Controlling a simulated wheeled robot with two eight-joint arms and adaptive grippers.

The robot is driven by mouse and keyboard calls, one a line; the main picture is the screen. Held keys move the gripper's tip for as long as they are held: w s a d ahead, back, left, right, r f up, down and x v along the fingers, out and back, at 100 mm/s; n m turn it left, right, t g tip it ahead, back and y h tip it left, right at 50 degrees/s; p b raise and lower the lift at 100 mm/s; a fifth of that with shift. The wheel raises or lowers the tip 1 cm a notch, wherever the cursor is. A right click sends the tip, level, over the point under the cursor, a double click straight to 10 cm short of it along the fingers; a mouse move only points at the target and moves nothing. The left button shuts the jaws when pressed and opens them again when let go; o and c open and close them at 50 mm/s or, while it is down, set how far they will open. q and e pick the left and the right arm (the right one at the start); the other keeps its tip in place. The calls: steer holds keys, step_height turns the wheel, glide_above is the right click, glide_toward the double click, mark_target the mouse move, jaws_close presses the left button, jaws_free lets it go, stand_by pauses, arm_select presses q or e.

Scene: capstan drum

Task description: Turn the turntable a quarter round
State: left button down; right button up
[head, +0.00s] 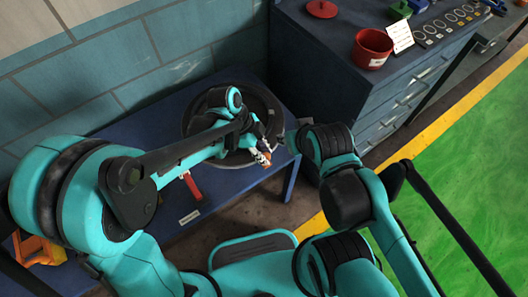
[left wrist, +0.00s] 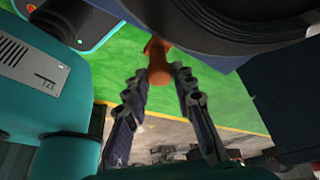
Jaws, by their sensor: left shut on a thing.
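The turntable (head: 268,102) is a dark round drum with a wide rim on a blue table against the wall. My left arm lies across it and hides much of its middle. My left gripper (head: 264,155) is at the drum's near right edge. In the left wrist view its two fingers (left wrist: 160,88) stand on either side of an orange-brown peg (left wrist: 158,62), shut on it, below the dark curved drum side (left wrist: 215,25). My right arm shows at the right, but I cannot make out its gripper.
The blue table (head: 130,125) has a red handle-like part (head: 193,186) at its front. A dark cabinet (head: 315,75) on the right bears a red pot (head: 371,48), a red lid (head: 321,8) and a white card (head: 399,33). Green floor (head: 470,150) is clear at right.

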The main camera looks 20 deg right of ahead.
arm_select(q)
steer(key=shift+d, duration=0.1)
steer(key=w+d+n+t, duration=0.3)
steer(key=w+d+n, duration=0.55)
steer(key=d, duration=0.25)
steer(key=w+d+n+t+y+p, duration=0.1)
steer(key=w+n+t+y, duration=0.1)
steer(key=w+n, duration=0.7)
steer(key=shift+w+d+t+p, duration=0.35)
steer(key=shift+w+t, duration=0.15)
steer(key=shift+w, duration=3.9)
steer(key=shift+w+a+n, duration=0.1)
steer(key=shift+n, duration=0.25)
steer(key=c, duration=1.3)
jaws_free()
